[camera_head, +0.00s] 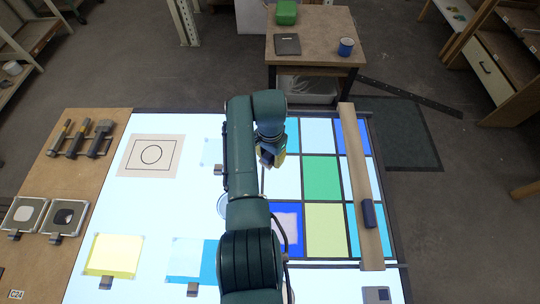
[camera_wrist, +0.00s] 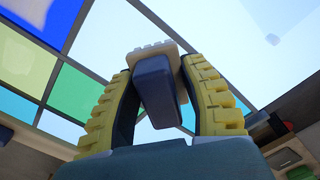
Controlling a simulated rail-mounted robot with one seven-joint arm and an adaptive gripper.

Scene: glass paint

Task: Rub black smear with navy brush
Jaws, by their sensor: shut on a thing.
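My gripper (camera_wrist: 160,70) is shut on the navy brush (camera_wrist: 156,88). In the wrist view, its navy body sits between the yellow fingers, with a cream toothed strip at its far end. In the head view, my gripper (camera_head: 274,157) is above the lit table, right of its middle; my arm hides most of the brush. No black smear is clearly identifiable. A small faint grey spot (camera_wrist: 272,39) shows on the pale glass in the wrist view.
Coloured glass panes (camera_head: 322,178) lie right of my arm. A wooden bar (camera_head: 352,150) crosses them, with a dark blue block (camera_head: 368,213) on it. Several tools (camera_head: 80,139) rest on the left wooden side. A yellow pane (camera_head: 114,256) lies front left.

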